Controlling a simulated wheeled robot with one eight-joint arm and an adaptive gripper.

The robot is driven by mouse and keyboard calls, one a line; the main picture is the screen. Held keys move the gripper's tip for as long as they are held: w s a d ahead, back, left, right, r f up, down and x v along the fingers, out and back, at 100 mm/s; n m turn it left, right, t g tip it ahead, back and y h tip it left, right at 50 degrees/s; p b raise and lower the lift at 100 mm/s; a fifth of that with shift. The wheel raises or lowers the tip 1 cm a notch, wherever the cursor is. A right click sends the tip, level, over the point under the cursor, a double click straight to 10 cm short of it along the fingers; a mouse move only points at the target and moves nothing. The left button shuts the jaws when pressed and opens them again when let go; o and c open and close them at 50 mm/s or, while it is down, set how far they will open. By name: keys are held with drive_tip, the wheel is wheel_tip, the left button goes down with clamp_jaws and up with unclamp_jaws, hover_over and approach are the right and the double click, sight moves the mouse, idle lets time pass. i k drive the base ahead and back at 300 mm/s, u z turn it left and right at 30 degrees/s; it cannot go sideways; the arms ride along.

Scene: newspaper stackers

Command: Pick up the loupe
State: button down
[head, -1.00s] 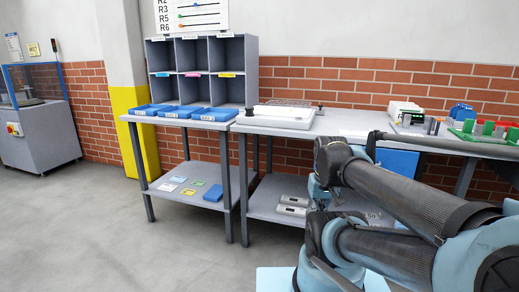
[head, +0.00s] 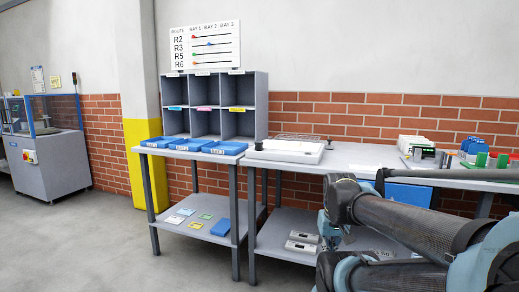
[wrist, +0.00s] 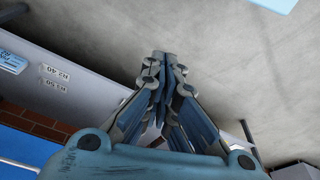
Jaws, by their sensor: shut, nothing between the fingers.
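My gripper (wrist: 161,58) shows in the wrist view with its fingers together and nothing between them, apart from any table or object. I cannot pick out the loupe for certain. Two small dark objects stand on the long grey table: one (head: 259,146) at the left front of a white tray, the other (head: 329,142) at the tray's right end. They are too small to tell what they are. My arm hides part of the right side of the table in the head view.
The long table (head: 352,157) carries a white tray (head: 285,155) and green and blue items at right. Blue bins (head: 223,148) stand before a grey pigeonhole shelf (head: 262,100) on the left table. Lower shelves hold cards and small devices. Open floor (head: 110,235) lies at left.

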sight(258, 147)
drive_tip(key=k, duration=1.25)
drive_tip(key=z, duration=0.7)
drive_tip(key=i, duration=2.05)
drive_tip(key=u, duration=0.6)
drive_tip(key=i, duration=0.35)
drive_tip(key=u, duration=0.25)
